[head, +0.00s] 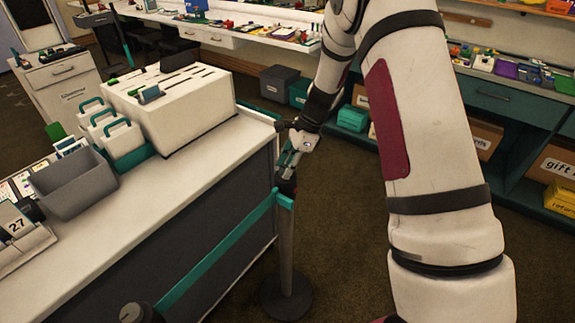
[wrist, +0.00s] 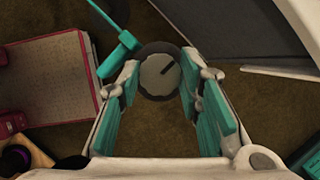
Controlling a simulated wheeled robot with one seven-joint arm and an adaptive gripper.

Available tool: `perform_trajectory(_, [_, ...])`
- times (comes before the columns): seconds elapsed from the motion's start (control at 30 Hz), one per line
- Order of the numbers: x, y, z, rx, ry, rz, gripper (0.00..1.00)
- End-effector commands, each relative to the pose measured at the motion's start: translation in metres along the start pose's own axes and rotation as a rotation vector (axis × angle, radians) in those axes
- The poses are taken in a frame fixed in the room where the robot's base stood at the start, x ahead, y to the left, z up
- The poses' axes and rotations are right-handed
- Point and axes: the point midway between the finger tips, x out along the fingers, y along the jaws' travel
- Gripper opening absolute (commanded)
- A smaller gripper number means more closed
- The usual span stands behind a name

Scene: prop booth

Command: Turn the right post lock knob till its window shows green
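The right post (head: 285,240) stands beside the counter's end, with a teal belt (head: 225,250) running from its top toward the lower left. My gripper (head: 289,165) is over the post's top, and my arm hides part of that area. In the wrist view the lock knob (wrist: 160,76) is a round grey disc with a dark line pointing to the upper right, inside a dark ring. My gripper (wrist: 162,88) is open, with its teal-padded fingers on either side of the knob and visible gaps. I cannot make out the window or its colour.
A second post top (head: 138,313) is at the bottom left. The white counter (head: 195,185) holds a grey bin (head: 75,185) and a white slotted box (head: 185,110). Shelves (head: 510,110) line the right. Brown carpet (head: 345,230) is clear around the right post.

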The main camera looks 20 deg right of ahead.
Motion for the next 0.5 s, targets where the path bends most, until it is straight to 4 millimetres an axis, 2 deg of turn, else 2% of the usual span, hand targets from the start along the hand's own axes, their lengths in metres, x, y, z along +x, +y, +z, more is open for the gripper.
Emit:
perform_trajectory(0.27, [0.0003,-0.0010,-0.0005,-0.026,0.001,0.009,0.05])
perform_trajectory(0.5, [0.0013,-0.0026,-0.0008,-0.135,0.000,0.055,0.05])
